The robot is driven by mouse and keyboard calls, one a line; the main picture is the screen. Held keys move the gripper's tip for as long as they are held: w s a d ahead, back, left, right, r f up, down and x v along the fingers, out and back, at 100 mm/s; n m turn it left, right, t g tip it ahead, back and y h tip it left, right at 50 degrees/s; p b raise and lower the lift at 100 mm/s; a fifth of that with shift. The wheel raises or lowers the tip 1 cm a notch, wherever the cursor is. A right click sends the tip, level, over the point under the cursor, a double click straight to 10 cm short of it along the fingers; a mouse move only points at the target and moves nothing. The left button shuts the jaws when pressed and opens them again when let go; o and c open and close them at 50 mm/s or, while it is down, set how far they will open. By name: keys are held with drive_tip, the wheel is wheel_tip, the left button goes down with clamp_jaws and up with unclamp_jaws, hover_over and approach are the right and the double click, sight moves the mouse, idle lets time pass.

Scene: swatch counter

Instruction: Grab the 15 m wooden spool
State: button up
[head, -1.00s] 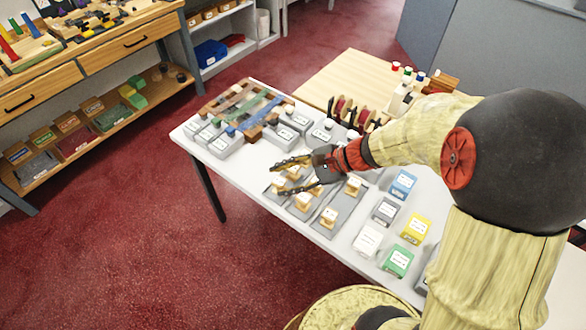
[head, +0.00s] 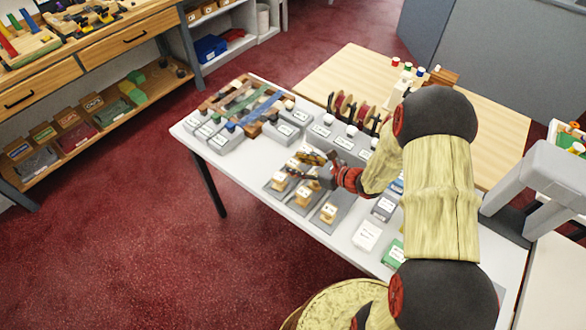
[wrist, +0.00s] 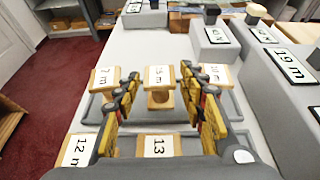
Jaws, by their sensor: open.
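The 15 m wooden spool (wrist: 160,98) stands in the middle of the far row in the wrist view, its white label reading "15 m". My gripper (wrist: 159,80) is open, with one finger to each side of this spool in the picture. I cannot tell whether the fingers are level with it or above it. In the head view my gripper (head: 297,166) hangs over the grey spool trays and partly hides the spools under it. Neighbouring spools are labelled 7 m (wrist: 104,78) at left and apparently 10 m (wrist: 216,74) at right.
Nearer spools read 12 m (wrist: 77,150) and 13 (wrist: 160,146), close under the fingers. Grey labelled blocks (wrist: 290,75) stand at right. A rack of red reels (head: 345,108) and colour strips (head: 245,103) stand further back on the white table.

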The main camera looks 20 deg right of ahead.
drive_tip(key=shift+x, duration=1.3)
drive_tip(key=shift+c, duration=1.4)
drive_tip(key=c, duration=0.6)
